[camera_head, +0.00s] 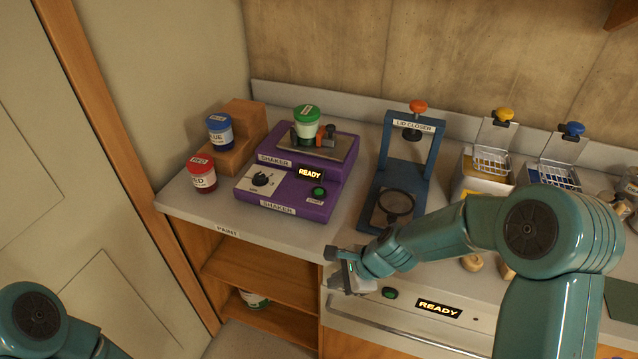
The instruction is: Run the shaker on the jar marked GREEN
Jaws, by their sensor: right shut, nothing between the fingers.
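The shaker (273,203) is a purple machine on the bench, with a dial (261,180), a green start button (319,191) and a display (310,173) reading READY. A jar with a green lid (306,122) stands upright on the shaker's top plate, beside an orange and grey clamp part (326,134). Its label is too small to read. My right gripper (343,272) is shut and empty at the bench's front edge, apart from the shaker and to the lower right of it. Only a link of my left arm shows at the lower left; its gripper is out of view.
A red jar (201,174) and a blue jar (220,132) on a wooden step (245,121) stand left of the shaker. A blue lid closer (417,150) stands to its right. Two wire baskets (488,163) are further right. A second READY panel (438,308) is below.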

